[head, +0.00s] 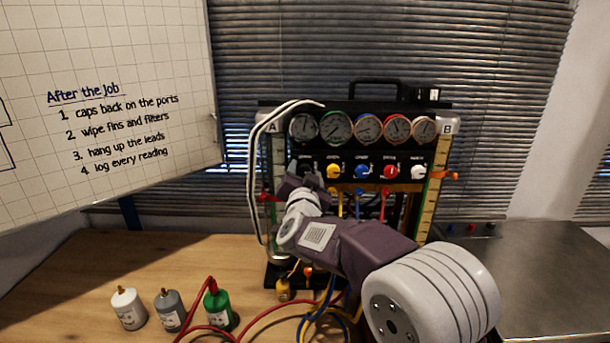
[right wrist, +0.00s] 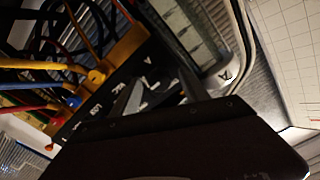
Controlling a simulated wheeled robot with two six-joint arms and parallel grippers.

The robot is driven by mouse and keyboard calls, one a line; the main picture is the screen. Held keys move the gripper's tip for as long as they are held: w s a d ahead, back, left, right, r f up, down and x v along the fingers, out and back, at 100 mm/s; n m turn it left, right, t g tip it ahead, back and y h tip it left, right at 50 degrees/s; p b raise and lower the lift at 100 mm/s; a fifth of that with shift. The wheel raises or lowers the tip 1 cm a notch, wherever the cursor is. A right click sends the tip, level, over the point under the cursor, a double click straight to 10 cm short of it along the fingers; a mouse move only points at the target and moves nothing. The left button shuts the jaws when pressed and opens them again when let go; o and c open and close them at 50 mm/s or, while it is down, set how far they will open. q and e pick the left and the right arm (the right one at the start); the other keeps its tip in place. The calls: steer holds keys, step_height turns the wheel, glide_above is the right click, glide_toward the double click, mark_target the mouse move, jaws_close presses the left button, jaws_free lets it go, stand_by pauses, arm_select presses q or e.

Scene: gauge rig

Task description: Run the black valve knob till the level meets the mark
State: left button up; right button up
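The black valve knob (head: 305,165) is at the left end of the knob row on the gauge rig, mostly hidden by my right gripper (head: 302,182). In the right wrist view the fingers of my right gripper (right wrist: 158,95) stand apart over the left part of the black panel, near tube A. I cannot tell whether they touch the knob. Sight tube A (head: 279,150) stands at the rig's left with a red marker (head: 265,198). Sight tube B (head: 428,205) stands at the right with an orange marker (head: 451,175). The liquid levels are too small to read. My left gripper is not in view.
Yellow (head: 334,171), blue (head: 362,171), red (head: 391,171) and white knobs (head: 418,172) sit to the right, under several gauges (head: 337,127). Hoses hang below. White, grey and green bottles (head: 218,308) stand on the wooden bench (head: 75,275). A whiteboard (head: 120,60) is at left.

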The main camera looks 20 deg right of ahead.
steer(key=shift+s+a, duration=0.15)
steer(key=shift+s, duration=0.25)
steer(key=b+v, duration=0.1)
steer(key=v, duration=0.7)
steer(key=shift+s, duration=0.1)
steer(key=s+a+f+n+g+y, duration=0.1)
steer(key=s+f+n+g+y, duration=0.25)
steer(key=f, duration=0.75)
steer(key=s+a+f+n+g+y, duration=0.2)
steer(key=f+n+g+y, duration=0.15)
steer(key=f, duration=0.75)
steer(key=s+d+f+g+h, duration=0.1)
steer(key=s+d+f+g, duration=0.2)
steer(key=s, duration=0.6)
steer(key=s+d+f+n+g, duration=0.1)
steer(key=s+d+f+g, duration=0.1)
steer(key=s+f+g, duration=0.4)
steer(key=s+f, duration=0.2)
steer(key=s, duration=0.1)
steer(key=shift+d+n+h+p, duration=0.3)
steer(key=shift+d+h+p, duration=0.05)
steer(key=shift+d+h, duration=0.05)
